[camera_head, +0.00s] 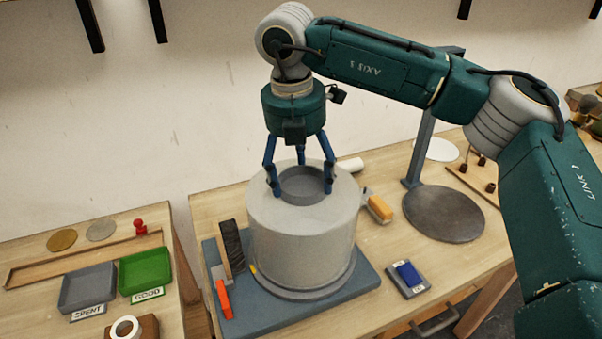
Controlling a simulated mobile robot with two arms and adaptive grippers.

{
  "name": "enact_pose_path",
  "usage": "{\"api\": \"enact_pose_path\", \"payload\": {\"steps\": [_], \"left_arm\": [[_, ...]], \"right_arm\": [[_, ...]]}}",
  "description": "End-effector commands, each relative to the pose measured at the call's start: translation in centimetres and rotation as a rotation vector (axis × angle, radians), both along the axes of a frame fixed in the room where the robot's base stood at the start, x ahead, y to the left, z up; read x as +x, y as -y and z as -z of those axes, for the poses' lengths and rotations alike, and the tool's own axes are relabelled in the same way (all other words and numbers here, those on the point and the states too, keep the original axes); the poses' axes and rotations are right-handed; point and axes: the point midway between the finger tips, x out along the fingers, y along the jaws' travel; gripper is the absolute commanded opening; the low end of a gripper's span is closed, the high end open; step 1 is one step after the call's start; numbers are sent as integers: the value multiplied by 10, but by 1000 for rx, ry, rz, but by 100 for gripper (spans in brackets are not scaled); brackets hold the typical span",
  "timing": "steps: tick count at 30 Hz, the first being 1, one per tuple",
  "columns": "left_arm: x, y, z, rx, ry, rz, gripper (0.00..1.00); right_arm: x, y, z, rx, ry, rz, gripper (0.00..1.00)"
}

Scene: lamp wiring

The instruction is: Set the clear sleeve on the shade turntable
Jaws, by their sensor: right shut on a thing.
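A wide pale grey drum, which I take for the clear sleeve (300,235), stands upright over the shade turntable (352,302), a round disc on a blue-grey base. It looks more cloudy than clear. Its top has a round opening with a darker inner wall. My right gripper (300,185) points straight down from above, with its blue fingers at the rim of this opening. It is shut on the sleeve. The sleeve's lower edge is close to the disc; whether its full weight rests there I cannot tell. My left gripper is not in view.
A black brush-like block (231,250) and an orange-handled tool (223,300) are left of the drum. A yellow-orange brush (379,208), a blue-topped box (408,277) and a lamp stand's round base (443,213) are right. Grey SPENT (88,288) and green GOOD (146,270) trays sit on the left table.

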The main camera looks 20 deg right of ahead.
Motion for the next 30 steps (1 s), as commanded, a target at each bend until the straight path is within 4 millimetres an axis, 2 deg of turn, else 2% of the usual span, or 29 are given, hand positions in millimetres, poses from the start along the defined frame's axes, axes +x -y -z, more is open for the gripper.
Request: {"api": "enact_pose_path", "payload": {"steps": [4, 5, 7, 16, 20, 23, 30], "left_arm": [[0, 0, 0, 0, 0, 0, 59], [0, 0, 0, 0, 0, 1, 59], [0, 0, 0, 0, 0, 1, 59], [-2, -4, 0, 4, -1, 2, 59], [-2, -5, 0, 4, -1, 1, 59], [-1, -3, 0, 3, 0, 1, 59], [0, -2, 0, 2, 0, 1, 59]], "right_arm": [[0, 0, -1, 0, 0, 1, 30], [0, 0, 0, 0, 0, 1, 80], [0, 0, 0, 0, 0, 0, 94], [0, 0, 0, -1, -1, 0, 96], [0, -1, -8, 0, 1, 0, 96], [-1, -3, -22, 1, 5, 0, 96], [-6, -9, -73, 1, 4, 2, 96]]}}
